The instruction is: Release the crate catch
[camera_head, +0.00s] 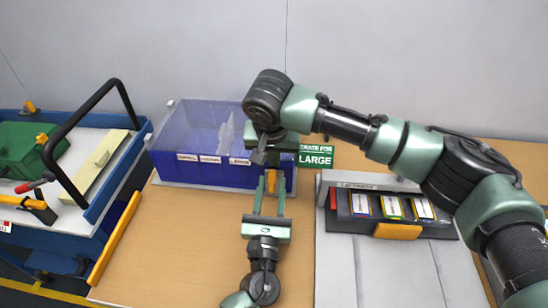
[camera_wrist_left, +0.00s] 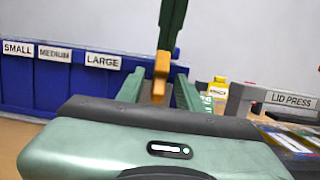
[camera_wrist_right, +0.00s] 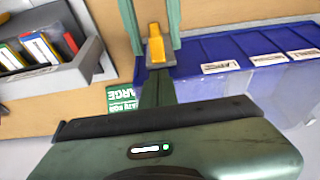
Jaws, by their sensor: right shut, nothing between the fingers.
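The blue crate (camera_head: 215,172) with a clear lid stands against the back wall. Its orange catch (camera_head: 271,181) is at the right end of its front; it also shows in the left wrist view (camera_wrist_left: 160,78) and the right wrist view (camera_wrist_right: 156,46). My left gripper (camera_head: 269,178) is open, with one finger on each side of the catch and gaps visible beside it. My right gripper (camera_head: 261,156) is shut and empty, pointing down. Its fingertips (camera_wrist_left: 168,45) are right at the catch's top; I cannot tell whether they touch it.
A green sign (camera_head: 316,157) reading LARGE stands right of the crate. A blue cart (camera_head: 118,185) with a black handle stands at left. The wooden table (camera_head: 180,250) is bare in front.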

